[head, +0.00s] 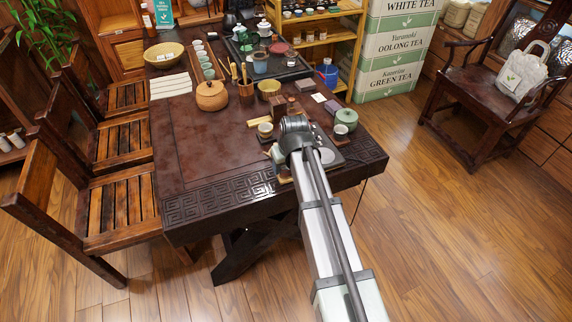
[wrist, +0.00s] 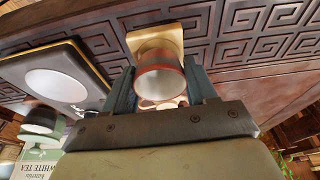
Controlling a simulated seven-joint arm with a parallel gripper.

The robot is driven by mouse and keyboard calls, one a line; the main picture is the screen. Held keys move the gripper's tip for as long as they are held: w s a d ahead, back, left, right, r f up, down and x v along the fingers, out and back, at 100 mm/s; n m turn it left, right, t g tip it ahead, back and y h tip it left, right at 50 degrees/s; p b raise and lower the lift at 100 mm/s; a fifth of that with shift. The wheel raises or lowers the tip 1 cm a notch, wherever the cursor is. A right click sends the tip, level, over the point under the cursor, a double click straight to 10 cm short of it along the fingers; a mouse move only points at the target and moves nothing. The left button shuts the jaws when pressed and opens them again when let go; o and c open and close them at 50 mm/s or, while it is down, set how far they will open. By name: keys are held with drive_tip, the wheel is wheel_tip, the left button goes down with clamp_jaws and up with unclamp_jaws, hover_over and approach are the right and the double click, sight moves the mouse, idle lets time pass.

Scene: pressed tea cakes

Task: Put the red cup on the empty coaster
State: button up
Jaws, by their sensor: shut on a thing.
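The red cup (wrist: 160,58) is between the two fingers of my gripper (wrist: 162,74) in the wrist view, and the gripper is shut on it. A tan square coaster (wrist: 142,38) shows just beyond the cup, near the table's carved edge; the cup covers part of it. I cannot tell whether the cup touches the coaster. In the head view my arm hides the gripper and the red cup. A sliver of the tan coaster (head: 285,180) shows left of my arm at the table's front.
A dark device with a pale round plate (wrist: 57,84) lies beside the coaster. A pale cup (head: 264,131) on a wooden coaster and a green lidded pot (head: 346,118) stand close by. The left front of the dark table (head: 215,150) is clear.

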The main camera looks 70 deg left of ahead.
drive_tip(key=shift+f, duration=0.1)
drive_tip(key=o, duration=1)
drive_tip(key=shift+o, duration=0.2)
drive_tip(key=v, duration=1.2)
